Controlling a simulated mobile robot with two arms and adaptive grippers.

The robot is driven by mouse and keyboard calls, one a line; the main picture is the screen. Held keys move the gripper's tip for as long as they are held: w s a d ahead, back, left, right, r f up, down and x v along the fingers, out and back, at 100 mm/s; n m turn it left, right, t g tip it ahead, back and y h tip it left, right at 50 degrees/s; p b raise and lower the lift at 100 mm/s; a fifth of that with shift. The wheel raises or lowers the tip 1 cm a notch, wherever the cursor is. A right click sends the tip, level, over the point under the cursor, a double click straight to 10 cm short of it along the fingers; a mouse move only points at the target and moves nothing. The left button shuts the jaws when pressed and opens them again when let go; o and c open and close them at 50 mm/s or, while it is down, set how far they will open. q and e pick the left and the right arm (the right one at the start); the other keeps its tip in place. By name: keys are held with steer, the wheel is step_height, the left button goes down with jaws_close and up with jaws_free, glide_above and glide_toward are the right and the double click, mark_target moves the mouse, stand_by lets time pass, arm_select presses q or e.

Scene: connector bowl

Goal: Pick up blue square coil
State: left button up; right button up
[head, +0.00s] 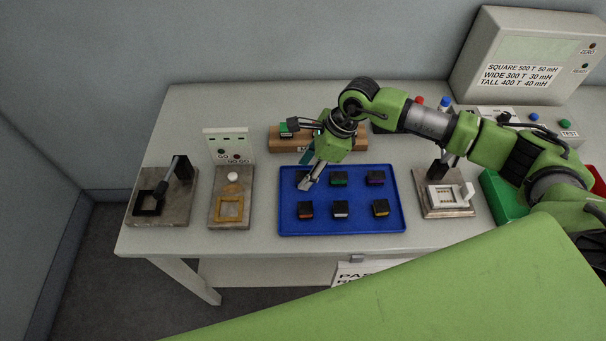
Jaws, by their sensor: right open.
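A blue tray (398,222) holds several small dark coils in two rows. The back-left coil (301,175) is partly hidden by my right gripper, and I cannot make out its colour. Beside it are a green-topped coil (339,179) and a purple-topped coil (376,178). The front row has a reddish coil (306,210), a white-marked coil (341,209) and a yellow-marked coil (381,208). My right gripper (299,156) is open, its fingers spread over the tray's back-left part, with one fingertip close to the back-left coil. My left gripper is not in view.
A wooden rack (276,144) stands behind the tray. A black-framed fixture (160,212) and a GO/NO GO fixture (230,205) are left, a clamp fixture (446,205) and green bin (504,204) right. A grey meter box (530,50) is at back right.

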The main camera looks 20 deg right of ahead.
steer(key=shift+x, duration=1.1)
steer(key=c, duration=1.2)
steer(key=shift+r, duration=0.15)
